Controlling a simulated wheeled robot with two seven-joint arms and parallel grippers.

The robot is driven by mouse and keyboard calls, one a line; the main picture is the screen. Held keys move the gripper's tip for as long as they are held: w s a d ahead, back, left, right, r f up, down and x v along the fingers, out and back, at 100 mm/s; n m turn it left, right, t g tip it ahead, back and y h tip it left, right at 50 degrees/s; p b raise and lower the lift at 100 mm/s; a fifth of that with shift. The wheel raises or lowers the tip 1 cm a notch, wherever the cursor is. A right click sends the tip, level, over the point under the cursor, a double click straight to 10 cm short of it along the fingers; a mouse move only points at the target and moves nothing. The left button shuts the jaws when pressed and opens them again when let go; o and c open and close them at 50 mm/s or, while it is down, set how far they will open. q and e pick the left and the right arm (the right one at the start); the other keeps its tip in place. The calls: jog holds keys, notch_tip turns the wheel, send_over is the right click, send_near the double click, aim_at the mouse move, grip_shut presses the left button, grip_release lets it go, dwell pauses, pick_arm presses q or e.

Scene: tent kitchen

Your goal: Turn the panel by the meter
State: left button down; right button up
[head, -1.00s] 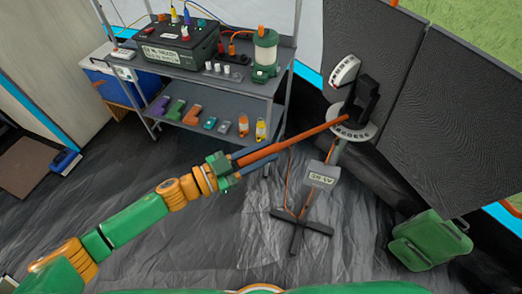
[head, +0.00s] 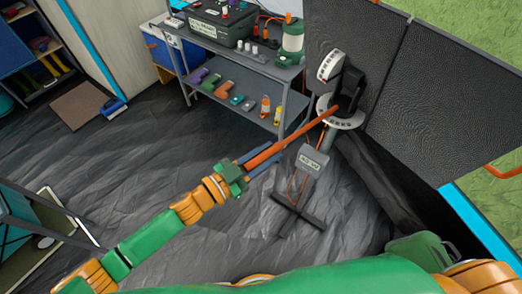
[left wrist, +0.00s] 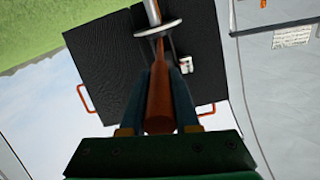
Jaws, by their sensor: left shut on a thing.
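The dark textured panel (head: 455,95) stands tilted at the right of the head view, on a post with a pale marked disc (head: 345,119). It also fills the upper middle of the left wrist view (left wrist: 105,75). A long orange-brown handle (head: 305,134) runs from the panel's mount toward me. My left gripper (head: 258,164) is shut on the near part of this handle, also seen in the left wrist view (left wrist: 158,95). A white curved gauge (head: 331,66) sits beside the mount. A grey box with a label (head: 311,162) is on the post. My right gripper is out of view.
A grey shelf unit (head: 240,90) with a lantern (head: 291,42) stands behind, left of the panel. The stand's dark crossed feet (head: 298,210) rest on the crinkled floor. Open floor lies left of the stand.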

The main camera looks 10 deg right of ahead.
aim_at(243, 171)
pick_arm(q)
jog(key=shift+r, duration=0.1)
jog(key=c, duration=0.7)
grip_release()
jog(key=shift+d, duration=0.1)
jog(key=shift+o, duration=0.2)
jog(key=b+v, duration=0.1)
jog(key=v, duration=0.5)
jog(key=shift+s+a, duration=0.2)
jog(key=shift+a, duration=0.1)
jog(key=shift+s+a, duration=0.1)
jog(key=shift+a, duration=0.1)
jog(key=shift+d, duration=0.1)
